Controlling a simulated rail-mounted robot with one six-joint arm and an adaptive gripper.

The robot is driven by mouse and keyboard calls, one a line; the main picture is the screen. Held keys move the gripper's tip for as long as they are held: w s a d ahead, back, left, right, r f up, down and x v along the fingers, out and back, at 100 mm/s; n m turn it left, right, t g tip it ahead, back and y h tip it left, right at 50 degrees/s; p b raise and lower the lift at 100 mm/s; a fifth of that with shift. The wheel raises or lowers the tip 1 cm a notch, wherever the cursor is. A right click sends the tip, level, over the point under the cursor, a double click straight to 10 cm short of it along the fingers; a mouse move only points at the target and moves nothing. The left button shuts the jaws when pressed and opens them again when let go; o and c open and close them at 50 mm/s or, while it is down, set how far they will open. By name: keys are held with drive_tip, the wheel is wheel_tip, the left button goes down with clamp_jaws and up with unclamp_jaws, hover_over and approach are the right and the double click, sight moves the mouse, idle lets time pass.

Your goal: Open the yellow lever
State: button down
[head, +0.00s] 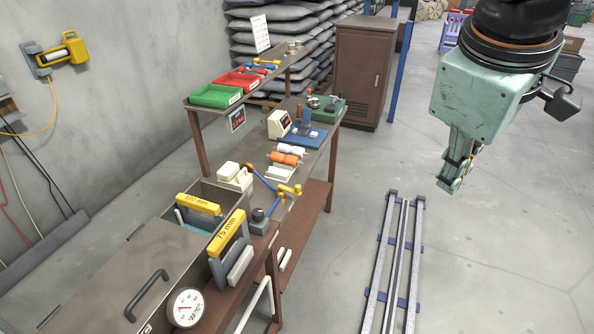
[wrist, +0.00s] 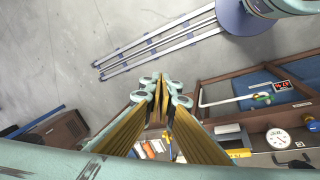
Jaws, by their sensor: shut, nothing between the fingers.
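My gripper (head: 449,186) hangs high at the right, over the floor and apart from the bench; it is shut and empty. Its fingertips meet in the wrist view (wrist: 164,78). Several yellow parts are in view, and I cannot tell for sure which is the lever. A yellow handle-like part (head: 70,49) sits on a grey wall plate at the upper left. On the bench, blue bars with yellow ends (head: 289,189) stand by a grey base with a black knob (head: 259,216). Yellow blocks marked 100 mm (head: 198,203) and 75 mm (head: 226,232) stand nearby.
The long brown bench (head: 322,160) carries red (head: 238,82) and green (head: 215,95) trays on its upper shelf. A round gauge (head: 186,307) and a lidded box (head: 150,275) are in front. Floor rails (head: 393,265) lie right of the bench; the floor around them is clear.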

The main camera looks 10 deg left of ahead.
drive_tip(key=w+a+f+n+h+p, duration=0.15)
drive_tip(key=w+a+n, duration=0.3)
drive_tip(key=w, duration=0.55)
drive_tip(key=w+a+f+n+p, duration=0.2)
drive_tip(key=w+a+f+n, duration=0.15)
drive_tip(key=w+n, duration=0.4)
drive_tip(key=w+a+f+n+p, duration=0.1)
drive_tip(key=w+a+f+n, duration=0.3)
drive_tip(key=a+f, duration=0.6)
drive_tip(key=w+a+f+n+p, duration=0.1)
drive_tip(key=w+a+f+n, duration=0.4)
drive_tip(key=a+f, duration=0.5)
drive_tip(key=w+a+y, duration=0.1)
drive_tip(key=a, duration=0.5)
drive_tip(key=shift+w+a, duration=0.15)
drive_tip(key=shift+a, duration=0.2)
drive_tip(key=shift+f, duration=0.15)
approach(289, 189)
drive_tip(key=s+d+f, duration=0.1)
drive_tip(key=s+f, duration=0.3)
drive_tip(key=s, duration=0.1)
drive_tip(key=shift+w+d+f, duration=0.15)
drive_tip(key=shift+w+d, duration=0.45)
drive_tip(key=shift+w, duration=0.35)
drive_tip(key=shift+w+d+f, duration=0.15)
drive_tip(key=shift+w+d, duration=0.5)
drive_tip(key=shift+w, duration=0.3)
